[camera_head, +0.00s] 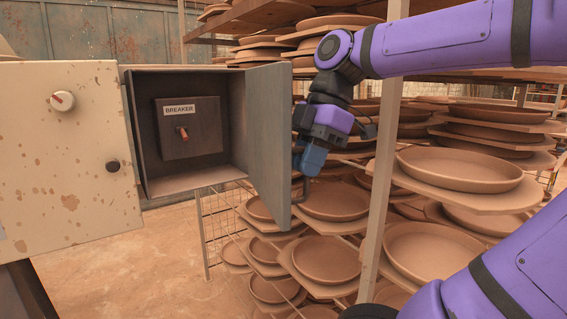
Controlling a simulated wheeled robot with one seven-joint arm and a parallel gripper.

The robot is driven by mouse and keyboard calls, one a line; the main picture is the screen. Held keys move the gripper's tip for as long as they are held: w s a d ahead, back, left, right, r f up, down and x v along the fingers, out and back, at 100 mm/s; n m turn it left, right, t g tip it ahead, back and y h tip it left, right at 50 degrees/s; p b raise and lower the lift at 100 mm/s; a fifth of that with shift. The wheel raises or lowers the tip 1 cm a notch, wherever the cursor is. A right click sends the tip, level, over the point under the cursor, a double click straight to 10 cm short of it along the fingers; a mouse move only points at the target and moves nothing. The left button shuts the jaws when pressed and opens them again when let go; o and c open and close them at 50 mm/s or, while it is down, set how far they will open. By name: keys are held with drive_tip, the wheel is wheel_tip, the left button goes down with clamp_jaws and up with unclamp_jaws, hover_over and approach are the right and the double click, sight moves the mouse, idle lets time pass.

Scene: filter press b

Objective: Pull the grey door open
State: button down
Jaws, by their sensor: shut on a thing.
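The grey door (269,140) is hinged on the right side of a grey breaker box (186,72) and stands swung wide open toward me. Its inner face shows, and its free edge is at the right. My gripper (308,172) is at the outer side of the door, beside that free edge. It is shut on the door's handle, which is mostly hidden by the fingers and the door panel. Inside the box a dark panel labelled BREAKER (190,128) with a small reddish-brown lever (182,134) is in plain view.
A worn cream cabinet (60,190) with a round knob stands at the left. Racks of clay plates (460,168) fill the right, close behind my arm, with a grey upright post (381,190) near the gripper. Bare floor (130,260) lies below the box.

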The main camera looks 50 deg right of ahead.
drive_tip(key=shift+s+d+n, duration=0.3)
drive_tip(key=shift+d+n, duration=0.2)
drive_tip(key=shift+d, duration=0.45)
drive_tip(key=c, duration=1.2)
unclamp_jaws()
drive_tip(key=shift+o, duration=0.2)
drive_tip(key=shift+r, duration=0.1)
